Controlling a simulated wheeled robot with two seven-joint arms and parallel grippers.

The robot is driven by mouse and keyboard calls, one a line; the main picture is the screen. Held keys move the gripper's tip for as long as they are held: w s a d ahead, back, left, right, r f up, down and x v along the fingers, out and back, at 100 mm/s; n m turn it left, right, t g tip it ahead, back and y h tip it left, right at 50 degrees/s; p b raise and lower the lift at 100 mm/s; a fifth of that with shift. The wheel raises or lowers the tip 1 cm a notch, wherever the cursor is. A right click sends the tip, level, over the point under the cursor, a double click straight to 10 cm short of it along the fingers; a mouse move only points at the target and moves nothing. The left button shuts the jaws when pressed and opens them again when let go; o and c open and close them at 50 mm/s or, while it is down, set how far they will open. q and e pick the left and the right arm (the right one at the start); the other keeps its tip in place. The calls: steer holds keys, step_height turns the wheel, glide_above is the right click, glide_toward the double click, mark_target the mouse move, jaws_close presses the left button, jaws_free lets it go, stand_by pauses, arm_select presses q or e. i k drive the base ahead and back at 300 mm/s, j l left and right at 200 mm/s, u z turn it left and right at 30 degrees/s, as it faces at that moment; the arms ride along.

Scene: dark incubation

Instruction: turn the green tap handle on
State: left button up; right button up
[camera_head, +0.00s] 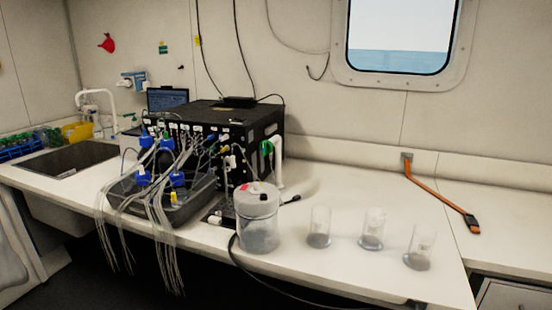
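A green tap handle (267,147) shows near the right front corner of the black machine. It sits beside a white curved spout (278,160) that rises from the counter. The handle is small in the picture, and I cannot tell its exact turn position. Neither of my grippers shows in the head view.
A lidded clear container (257,222) stands in front of the tap. Several clear cups, one of them here (319,228), stand to its right. The black machine (215,122) and a tray of blue-capped bottles (182,212) with hanging tubes fill the left.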

mark_target(276, 140)
steer(key=i+j+z, duration=0.15)
steer(key=j, duration=0.15)
steer(key=i+j+z, duration=0.15)
steer(key=j, duration=0.15)
steer(key=i+j+z, duration=0.2)
steer(key=j+z, duration=0.15)
steer(key=j, duration=0.3)
